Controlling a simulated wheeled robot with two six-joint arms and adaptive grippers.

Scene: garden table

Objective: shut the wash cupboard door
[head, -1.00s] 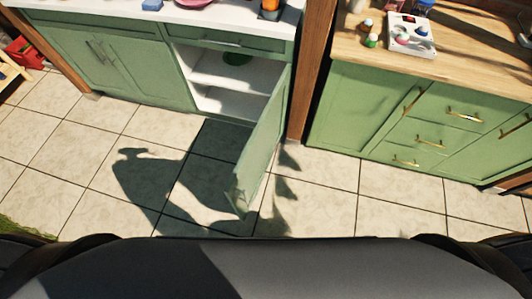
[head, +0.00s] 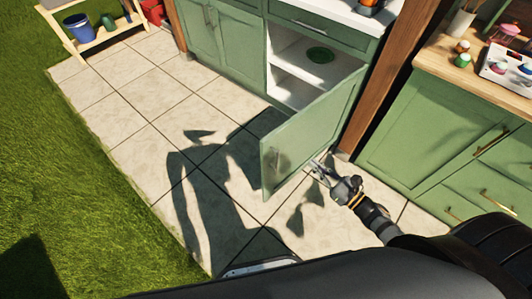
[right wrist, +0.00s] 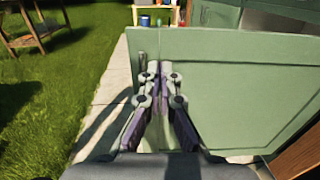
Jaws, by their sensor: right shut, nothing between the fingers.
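The wash cupboard (head: 228,45) is green with a white top. Its right-hand door (head: 312,125) stands wide open, swung out over the tiles, and the white shelves inside show. My right gripper (head: 317,168) is shut and empty on the right, outer side of the door, close to its free edge. In the right wrist view the shut fingers (right wrist: 164,72) point at the green door panel (right wrist: 225,85), near a handle (right wrist: 142,65) at its left edge. I cannot tell whether they touch the panel. My left gripper is not in view.
A wooden post (head: 385,80) stands by the door's hinge side. A second green cabinet (head: 425,145) with a wooden top is at the right. A green round thing (head: 319,55) lies on the cupboard's shelf. Tiled floor and grass are free at the left.

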